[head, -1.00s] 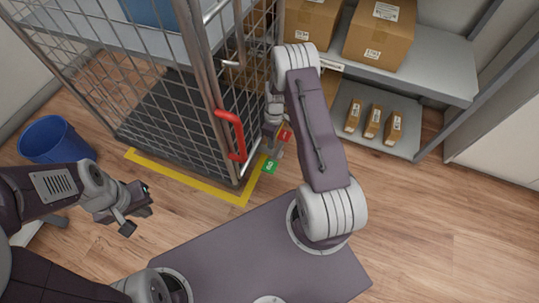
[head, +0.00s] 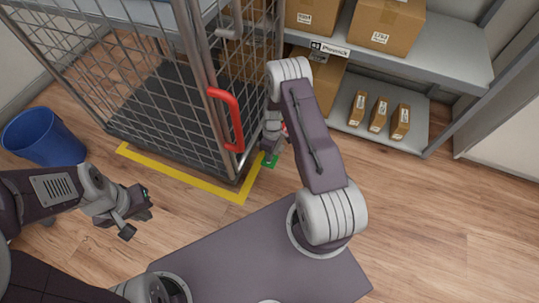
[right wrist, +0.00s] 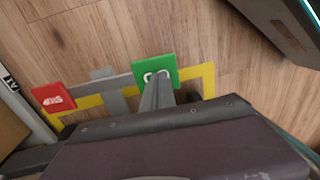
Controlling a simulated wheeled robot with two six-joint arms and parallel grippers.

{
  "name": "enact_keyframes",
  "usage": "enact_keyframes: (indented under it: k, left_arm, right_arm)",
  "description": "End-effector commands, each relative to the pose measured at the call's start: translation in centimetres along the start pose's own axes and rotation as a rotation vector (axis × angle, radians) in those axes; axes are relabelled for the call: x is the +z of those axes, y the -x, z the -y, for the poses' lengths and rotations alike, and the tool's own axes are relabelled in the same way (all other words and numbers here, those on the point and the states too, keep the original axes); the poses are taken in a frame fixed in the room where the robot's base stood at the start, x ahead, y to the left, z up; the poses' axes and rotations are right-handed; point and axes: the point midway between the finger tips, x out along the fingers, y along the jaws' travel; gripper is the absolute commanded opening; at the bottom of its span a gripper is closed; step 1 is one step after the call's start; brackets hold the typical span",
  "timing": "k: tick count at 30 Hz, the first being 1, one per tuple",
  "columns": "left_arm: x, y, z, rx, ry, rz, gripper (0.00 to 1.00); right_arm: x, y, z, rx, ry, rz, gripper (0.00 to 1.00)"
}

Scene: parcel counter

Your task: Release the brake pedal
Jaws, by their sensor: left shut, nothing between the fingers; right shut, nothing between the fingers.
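The brake pedal of the wire roll cage has a green pad (right wrist: 143,68) and a red pad (right wrist: 52,97), joined by a grey bar in the right wrist view. In the head view the green pad (head: 268,160) is beside the cage's near corner, and the red pad is mostly hidden behind my right arm. My right gripper (right wrist: 157,90) is shut and empty, its fingertips over the green pad. I cannot tell whether they touch it. My left gripper (head: 138,213) is shut and empty, held over the floor at the left.
The roll cage (head: 165,85) has a red handle (head: 232,118) close beside my right arm. Yellow tape (head: 185,180) marks the floor around it. A blue bin (head: 42,140) stands at the left. Shelves (head: 440,55) with parcels stand at the back right. Floor at the right is clear.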

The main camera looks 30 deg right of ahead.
Motion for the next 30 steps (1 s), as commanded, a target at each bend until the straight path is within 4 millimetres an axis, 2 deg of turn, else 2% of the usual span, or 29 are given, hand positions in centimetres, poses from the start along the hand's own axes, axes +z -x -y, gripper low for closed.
enact_keyframes:
  k: [4, 9, 12, 22, 26, 30]
  left_arm:
    - [0.0, 0.2, 0.0, 0.000, 0.000, 0.000, 0.00]
    - [0.0, 0.3, 0.0, 0.000, 0.000, 0.000, 0.00]
    - [0.0, 0.2, 0.0, 0.000, 0.000, 0.000, 0.00]
    - [0.0, 0.1, 0.0, 0.000, 0.000, 0.000, 0.00]
    - [-0.1, 1.1, 0.0, 0.000, 0.000, 0.000, 0.00]
    - [-0.4, 3.8, -0.1, 0.000, 0.000, 0.000, 0.00]
  right_arm:
    - [0.0, -0.3, 0.2, -0.002, 0.000, 0.001, 0.00]
    - [0.1, -3.0, 0.9, -0.003, 0.000, 0.002, 0.00]
    - [0.0, -3.9, 1.0, -0.001, 0.000, 0.001, 0.00]
    - [0.1, -4.3, 1.1, -0.002, 0.000, 0.002, 0.00]
    - [-0.1, -3.3, 1.3, -0.001, 0.000, 0.002, 0.00]
    - [-1.1, 0.1, 1.8, 0.005, 0.002, -0.002, 0.00]
